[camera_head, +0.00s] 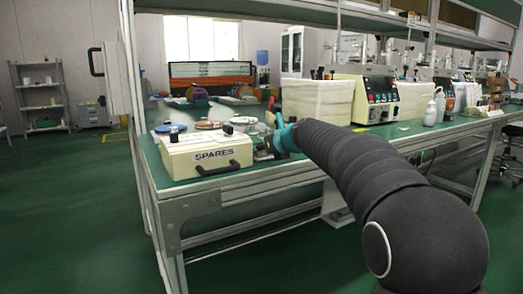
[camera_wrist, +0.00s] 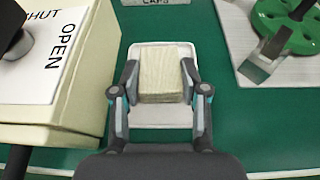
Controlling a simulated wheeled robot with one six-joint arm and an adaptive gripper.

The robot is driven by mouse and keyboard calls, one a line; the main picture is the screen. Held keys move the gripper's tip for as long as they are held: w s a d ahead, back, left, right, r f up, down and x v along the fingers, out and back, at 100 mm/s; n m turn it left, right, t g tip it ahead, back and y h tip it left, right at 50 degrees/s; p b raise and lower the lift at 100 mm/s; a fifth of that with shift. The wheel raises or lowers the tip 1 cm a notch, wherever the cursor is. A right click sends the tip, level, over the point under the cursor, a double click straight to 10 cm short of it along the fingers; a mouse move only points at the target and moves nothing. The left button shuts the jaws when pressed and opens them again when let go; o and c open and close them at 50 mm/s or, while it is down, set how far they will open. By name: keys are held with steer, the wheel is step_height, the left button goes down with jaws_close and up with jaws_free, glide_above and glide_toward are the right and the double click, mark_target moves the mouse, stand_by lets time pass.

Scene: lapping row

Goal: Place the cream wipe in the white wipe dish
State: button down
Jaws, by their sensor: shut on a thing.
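In the wrist view the cream wipe (camera_wrist: 163,82) is a pale block between the two fingers of my gripper (camera_wrist: 160,76), which is shut on it. The white wipe dish (camera_wrist: 160,116) lies directly below the wipe, and its rim shows around it on the green bench. I cannot tell whether the wipe touches the dish floor or hangs just above it. In the head view my gripper (camera_head: 277,134) is at the bench just right of the spares box; the wipe and dish cannot be made out there.
The cream SPARES box (camera_head: 205,154) stands close on the left, and its side (camera_wrist: 85,85) is near my left finger. A green disc (camera_wrist: 288,28) on a pale plate lies to the right. A label reading CAPS (camera_wrist: 155,2) is beyond the dish.

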steer(key=shift+f, duration=0.2)
steer(key=c, duration=0.6)
jaws_free()
steer(key=shift+r, duration=0.15)
steer(key=shift+s+d+r, duration=0.1)
steer(key=shift+r, duration=0.05)
steer(key=v, duration=1.1)
steer(key=shift+s+d, duration=0.15)
steer(key=shift+s, duration=0.2)
steer(key=shift+r, duration=0.1)
